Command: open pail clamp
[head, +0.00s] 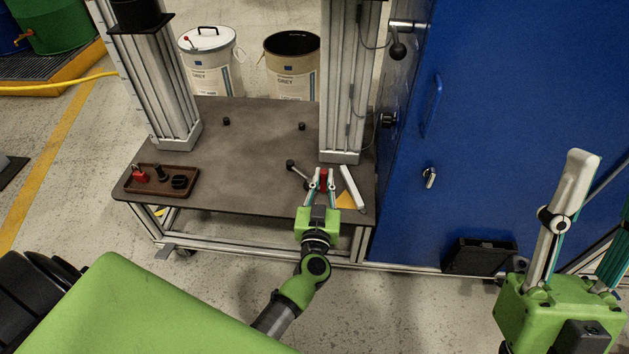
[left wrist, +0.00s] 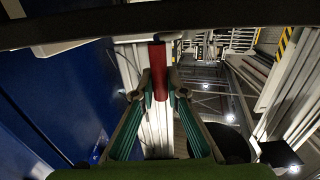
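My left gripper (head: 322,182) is at the front right of the dark bench top (head: 250,140), by the foot of the right metal column. Its fingers stand on both sides of a red handle (head: 323,177) and appear closed on it. In the left wrist view the upright red handle (left wrist: 158,72) is between the two fingertips, below a dark bar (left wrist: 150,24). What the handle joins is partly hidden. My right gripper (head: 598,190) is at the lower right, its fingers wide apart and empty, one partly cut off by the frame edge.
A lidded pail (head: 211,65) and an open pail (head: 292,66) stand behind the bench. A black-knobbed lever (head: 296,170) is left of my left gripper, a pale bar (head: 352,187) right of it. A brown tray (head: 163,192) holds small parts. A blue cabinet (head: 500,110) blocks the right.

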